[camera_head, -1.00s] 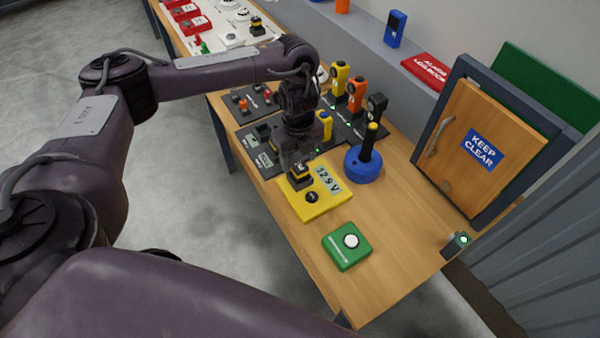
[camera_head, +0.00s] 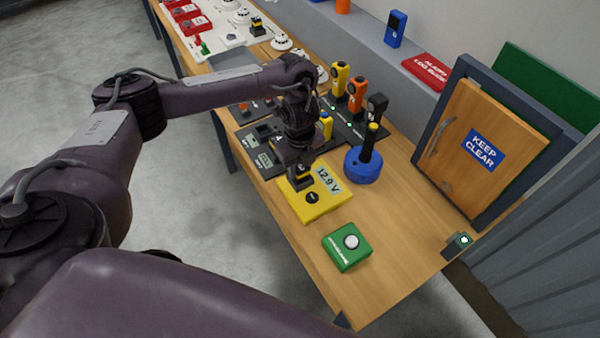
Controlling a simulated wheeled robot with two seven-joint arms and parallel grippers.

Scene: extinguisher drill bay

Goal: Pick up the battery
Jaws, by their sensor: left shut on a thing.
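The battery (camera_head: 302,171), a small dark block with a yellow band, is at the far left part of the yellow tester (camera_head: 325,205). The tester's display reads 12.9 V. My left gripper (camera_head: 300,180) points down over the tester and is shut on the battery. The fingers and wrist hide much of the battery. I cannot tell whether its base touches the tester. My right gripper is not in view.
A green box with a white button (camera_head: 347,246) stands in front of the tester. A blue round base with a black post (camera_head: 363,165) is to the right. Coloured handheld units (camera_head: 357,95) stand behind.

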